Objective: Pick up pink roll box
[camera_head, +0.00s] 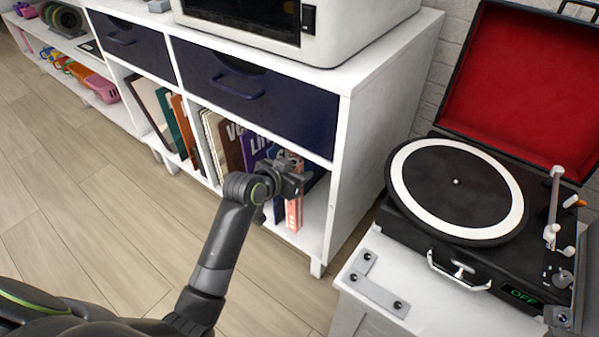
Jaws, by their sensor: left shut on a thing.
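The pink roll box (294,211) is a slim pink box standing upright at the front right of the cabinet's open lower shelf. My left gripper (292,180) is at its upper part and shut on it; the fingers partly hide the box's top. My left arm reaches in from the lower left. I cannot tell whether the box touches the shelf. My right gripper is not in view.
Several upright records or books (233,145) fill the shelf left of the box. Dark blue drawers (262,92) sit just above my gripper. The white cabinet's right side panel (372,130) stands close by. A record player (455,190) is at the right.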

